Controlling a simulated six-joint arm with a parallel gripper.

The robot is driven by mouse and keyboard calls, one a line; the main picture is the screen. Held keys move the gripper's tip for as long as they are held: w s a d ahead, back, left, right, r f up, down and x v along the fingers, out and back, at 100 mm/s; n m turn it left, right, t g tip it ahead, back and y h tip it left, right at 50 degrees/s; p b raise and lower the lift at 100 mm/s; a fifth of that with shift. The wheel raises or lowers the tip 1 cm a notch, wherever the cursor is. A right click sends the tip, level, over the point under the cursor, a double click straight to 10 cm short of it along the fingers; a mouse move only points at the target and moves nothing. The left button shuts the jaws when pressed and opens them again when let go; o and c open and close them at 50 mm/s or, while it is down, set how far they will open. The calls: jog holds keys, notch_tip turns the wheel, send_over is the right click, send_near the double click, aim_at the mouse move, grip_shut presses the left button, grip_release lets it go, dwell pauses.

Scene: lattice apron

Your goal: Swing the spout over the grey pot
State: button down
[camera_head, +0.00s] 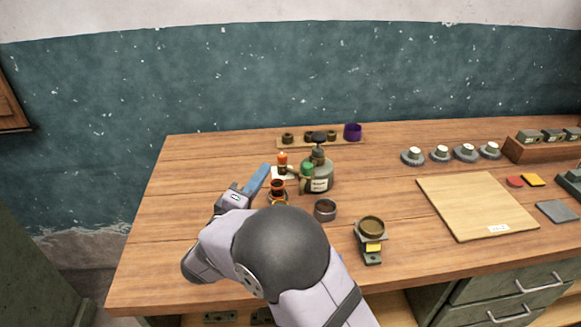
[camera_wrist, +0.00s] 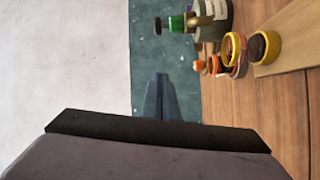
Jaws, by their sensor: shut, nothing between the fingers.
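A grey-green dispenser bottle (camera_head: 318,178) with a black knob on top stands left of centre on the bench. A green-topped part (camera_head: 307,169) is at its near left side and seems to belong to the spout. In the wrist view the dispenser (camera_wrist: 215,14) is at the top, with the green part (camera_wrist: 177,23) beside it. The grey pot (camera_head: 325,209) stands in front of the dispenser; the spout is not over it. My gripper (camera_head: 265,168) is shut and empty, left of the dispenser and apart from it. Its blue fingers (camera_wrist: 160,78) show together in the wrist view.
Orange-topped items (camera_head: 282,160) stand between my fingers and the dispenser, close to the fingers. A cup on a yellow-labelled stand (camera_head: 370,228) is right of the grey pot. A rack with a purple cup (camera_head: 353,131) is behind. A pale board (camera_head: 476,205) lies to the right.

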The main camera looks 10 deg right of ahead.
aim_at(308, 173)
jog(key=s+a+f+n+g, duration=0.2)
jog(key=s+f, duration=0.1)
jog(key=s, duration=0.1)
jog(key=w+d+p, duration=0.3)
jog(key=w+d, duration=0.4)
jog(key=d, duration=0.2)
jog(key=shift+w+d+r+h, duration=0.2)
jog(key=shift+h, duration=0.2)
jog(key=shift+d, duration=0.1)
dwell(0.4)
jog(key=shift+s+d+n+t+y, duration=0.2)
jog(key=shift+n+t+y, duration=0.1)
jog(key=shift+t+y, duration=0.3)
